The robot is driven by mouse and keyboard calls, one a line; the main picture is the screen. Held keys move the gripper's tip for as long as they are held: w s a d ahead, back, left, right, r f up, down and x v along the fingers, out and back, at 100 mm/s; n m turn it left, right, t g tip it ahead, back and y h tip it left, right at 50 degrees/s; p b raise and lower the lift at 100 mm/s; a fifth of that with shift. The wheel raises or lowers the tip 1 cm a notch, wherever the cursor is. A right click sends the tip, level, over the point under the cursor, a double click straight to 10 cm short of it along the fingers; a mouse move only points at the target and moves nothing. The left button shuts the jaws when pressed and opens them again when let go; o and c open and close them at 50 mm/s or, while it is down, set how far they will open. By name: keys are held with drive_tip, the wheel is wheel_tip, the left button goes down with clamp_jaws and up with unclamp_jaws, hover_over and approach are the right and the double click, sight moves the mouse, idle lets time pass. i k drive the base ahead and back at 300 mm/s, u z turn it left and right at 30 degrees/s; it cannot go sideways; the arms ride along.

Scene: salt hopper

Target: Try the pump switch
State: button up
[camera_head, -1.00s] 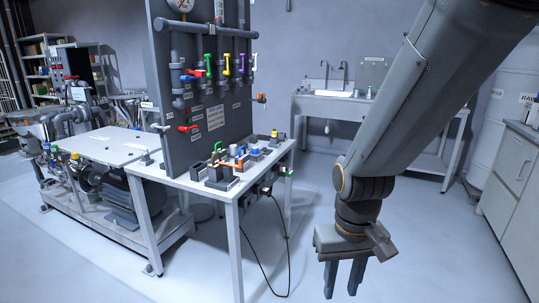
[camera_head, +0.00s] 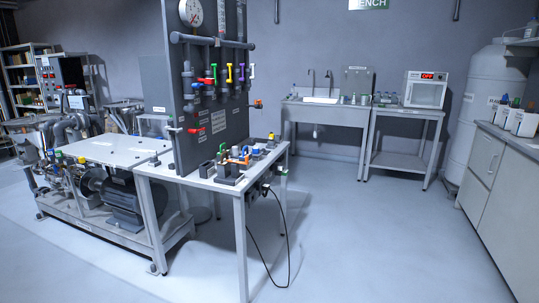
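I cannot single out the pump switch at this distance. A control cabinet (camera_head: 62,80) with small red and dark knobs stands at the far left, behind the machine frame. A dark motor or pump body (camera_head: 122,200) sits under the white-topped frame. A grey panel (camera_head: 222,145) on the bench carries pipes, a round gauge (camera_head: 190,12) and red, green, yellow, purple and white valve handles. Small coloured fittings (camera_head: 237,160) stand on the bench top in front of it. My gripper is out of view.
The bench (camera_head: 200,182) has legs and a black cable (camera_head: 284,240) hanging to the floor. A sink table (camera_head: 325,118) and an oven (camera_head: 425,90) on a stand are at the back. A grey counter (camera_head: 505,180) runs along the right. The middle floor is clear.

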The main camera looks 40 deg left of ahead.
sight(190, 130)
drive_tip(key=u, duration=0.05)
drive_tip(key=i, duration=1.2)
drive_tip(key=u, duration=0.4)
drive_tip(key=i, duration=1.45)
drive_tip(key=u, duration=1.7)
drive_tip(key=i, duration=0.95)
drive_tip(key=u, duration=0.9)
